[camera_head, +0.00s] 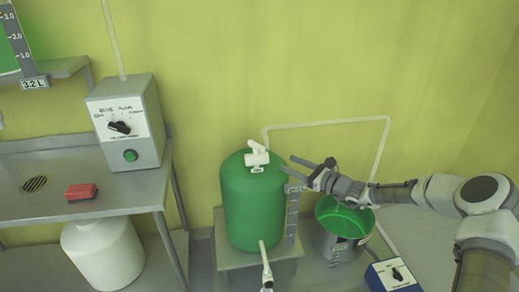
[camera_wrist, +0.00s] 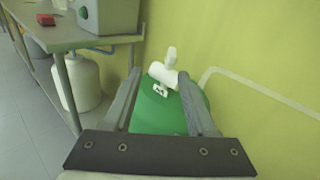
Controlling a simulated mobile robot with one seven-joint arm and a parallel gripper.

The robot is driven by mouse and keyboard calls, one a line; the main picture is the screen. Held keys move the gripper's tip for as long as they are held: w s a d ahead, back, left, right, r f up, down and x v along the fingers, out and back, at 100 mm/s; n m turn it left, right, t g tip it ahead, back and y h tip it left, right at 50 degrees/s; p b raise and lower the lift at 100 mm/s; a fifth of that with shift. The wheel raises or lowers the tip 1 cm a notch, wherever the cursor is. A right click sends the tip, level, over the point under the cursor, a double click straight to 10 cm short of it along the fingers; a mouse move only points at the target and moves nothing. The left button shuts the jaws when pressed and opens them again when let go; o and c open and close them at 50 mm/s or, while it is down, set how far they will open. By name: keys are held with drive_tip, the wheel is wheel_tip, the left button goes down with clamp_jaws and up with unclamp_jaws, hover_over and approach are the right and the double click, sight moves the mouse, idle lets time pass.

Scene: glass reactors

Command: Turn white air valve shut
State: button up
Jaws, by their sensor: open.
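The white air valve (camera_head: 257,158) sits on top of a green tank (camera_head: 252,205) in the head view. In the wrist view the valve (camera_wrist: 163,72) shows ahead, between and beyond my two fingers, with its handle pointing up. The green tank (camera_wrist: 158,110) is below it. My gripper (camera_head: 300,166) is open and empty, to the right of the valve and apart from it. In the wrist view its fingers (camera_wrist: 158,88) are spread wide. A second white valve (camera_head: 266,275) is at the tank's lower front.
A grey control box (camera_head: 127,128) and a red block (camera_head: 81,191) are on the metal table (camera_head: 35,205) at left. A green-lined pot (camera_head: 344,220) stands under my arm. A white pipe (camera_head: 330,122) runs along the wall behind. A blue box (camera_head: 394,275) is at lower right.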

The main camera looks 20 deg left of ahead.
sight(264, 149)
drive_tip(key=w+a+b, duration=0.1)
drive_tip(key=w+a, duration=0.2)
drive_tip(key=a, duration=0.1)
drive_tip(key=w+a+f+m+b, duration=0.1)
drive_tip(key=w+a, duration=0.3)
drive_tip(key=a, duration=0.1)
drive_tip(key=w+a+m+t, duration=0.1)
drive_tip(key=w+a, duration=0.2)
drive_tip(key=a, duration=0.2)
drive_tip(key=shift+w+f+b, duration=0.3)
drive_tip(key=shift+f+b, duration=0.05)
drive_tip(key=shift+b, duration=0.05)
drive_tip(key=shift+c, duration=0.3)
clamp_jaws()
